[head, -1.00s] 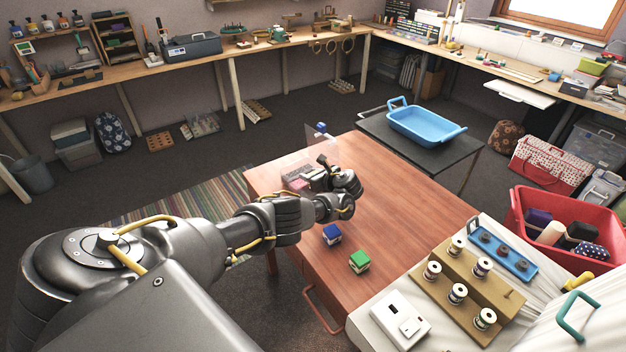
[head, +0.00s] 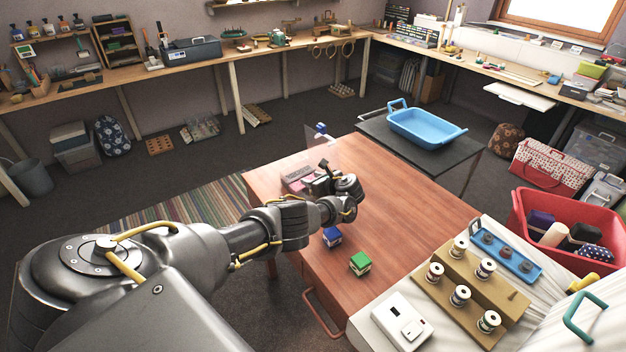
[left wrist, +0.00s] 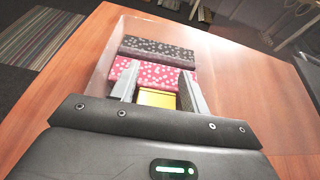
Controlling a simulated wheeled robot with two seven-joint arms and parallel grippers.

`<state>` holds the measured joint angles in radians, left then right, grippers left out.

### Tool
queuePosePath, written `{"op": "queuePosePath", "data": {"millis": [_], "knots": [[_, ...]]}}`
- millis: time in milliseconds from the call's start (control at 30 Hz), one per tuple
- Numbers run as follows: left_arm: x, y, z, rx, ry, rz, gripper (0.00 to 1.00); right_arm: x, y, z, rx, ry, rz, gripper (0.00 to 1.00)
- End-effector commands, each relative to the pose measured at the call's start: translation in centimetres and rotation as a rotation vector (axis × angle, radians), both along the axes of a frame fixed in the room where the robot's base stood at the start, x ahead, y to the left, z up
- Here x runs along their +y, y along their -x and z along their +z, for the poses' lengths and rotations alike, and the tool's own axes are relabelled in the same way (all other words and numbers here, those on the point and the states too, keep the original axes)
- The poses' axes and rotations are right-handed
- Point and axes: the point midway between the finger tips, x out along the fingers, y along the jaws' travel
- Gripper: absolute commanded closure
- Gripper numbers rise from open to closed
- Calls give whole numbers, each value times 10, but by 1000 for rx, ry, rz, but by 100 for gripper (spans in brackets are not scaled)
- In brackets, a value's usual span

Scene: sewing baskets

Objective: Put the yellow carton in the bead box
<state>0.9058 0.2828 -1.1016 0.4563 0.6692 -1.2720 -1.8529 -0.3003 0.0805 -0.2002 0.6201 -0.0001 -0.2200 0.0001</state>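My left gripper (left wrist: 157,88) points down into the clear-walled box on the wooden table. It also shows in the head view (head: 326,168), at the table's far left. A yellow carton (left wrist: 157,98) sits between its two fingers, which appear to touch its sides. The carton is hidden behind my gripper in the head view. Just beyond the fingertips lie a pink dotted carton (left wrist: 150,74) and a black dotted carton (left wrist: 157,50), side by side. The bead box seems to be this clear box, with a see-through panel (head: 320,142) standing at its far side. My right gripper is not in view.
A blue-topped cube (head: 332,236) and a green-topped cube (head: 360,263) stand on the wooden table (head: 400,215), nearer me. A blue tray (head: 425,125) is on a dark table behind. A spool rack (head: 470,285) and a red basket (head: 540,215) are at right.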

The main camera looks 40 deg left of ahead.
Motion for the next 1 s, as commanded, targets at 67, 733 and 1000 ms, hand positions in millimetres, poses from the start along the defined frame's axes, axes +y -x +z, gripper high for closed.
{"op": "queuePosePath", "data": {"millis": [67,733,1000], "knots": [[-1,2,-4,5,1,1,44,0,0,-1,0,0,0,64],[-41,9,32,5,1,-4,41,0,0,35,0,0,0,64],[-89,20,51,3,0,-2,41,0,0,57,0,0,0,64]]}}
